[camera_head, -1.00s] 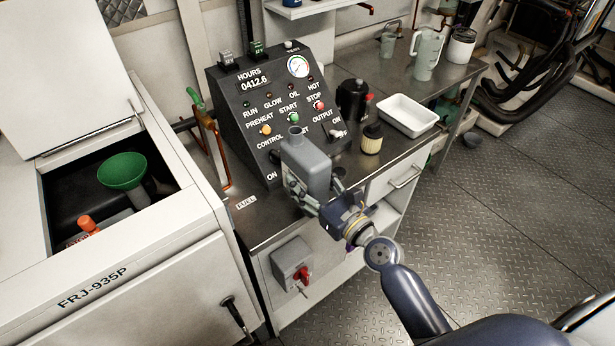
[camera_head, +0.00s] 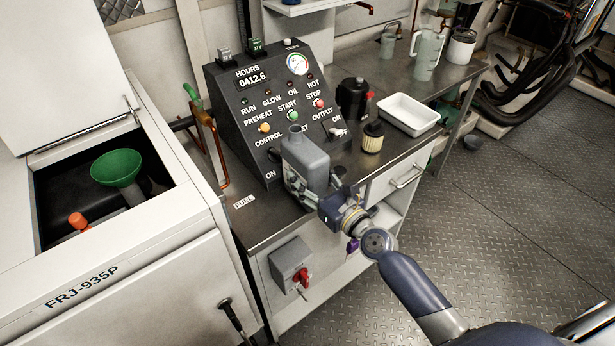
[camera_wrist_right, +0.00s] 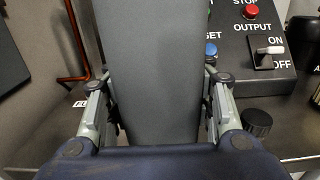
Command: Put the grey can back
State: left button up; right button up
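The grey can (camera_head: 306,160) is a grey rectangular container with a short round neck on top. In the head view it stands roughly upright in front of the control panel, above the steel bench top. My right gripper (camera_head: 312,190) is around the can's lower part, coming from the front right. In the right wrist view the can (camera_wrist_right: 150,70) fills the middle, with a gripper finger (camera_wrist_right: 160,112) on each side, against it. Whether the can's bottom touches the bench is hard to tell. A FUEL label (camera_head: 243,202) lies on the bench left of the can. My left gripper is out of view.
The black control panel (camera_head: 247,125) stands right behind the can. A copper pipe (camera_head: 217,150) rises at left. A filter (camera_head: 372,137), a black pot (camera_head: 353,98) and a white tray (camera_head: 408,113) stand to the right. The open generator housing (camera_head: 140,275) holds a green funnel (camera_head: 117,167).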

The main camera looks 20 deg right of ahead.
jog(key=o, duration=0.4)
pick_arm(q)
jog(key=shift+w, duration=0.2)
pick_arm(e)
jog(key=shift+o, duration=0.2)
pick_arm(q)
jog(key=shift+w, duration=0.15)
pick_arm(e)
jog(key=shift+r, duration=0.15)
jog(key=shift+s+d+f, duration=0.1)
jog(key=shift+s+f, duration=0.1)
jog(key=shift+s, duration=0.1)
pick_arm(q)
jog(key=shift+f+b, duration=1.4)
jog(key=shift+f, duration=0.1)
pick_arm(e)
jog(key=v, duration=1.1)
jog(key=shift+s+r, duration=0.2)
jog(key=shift+r, duration=0.05)
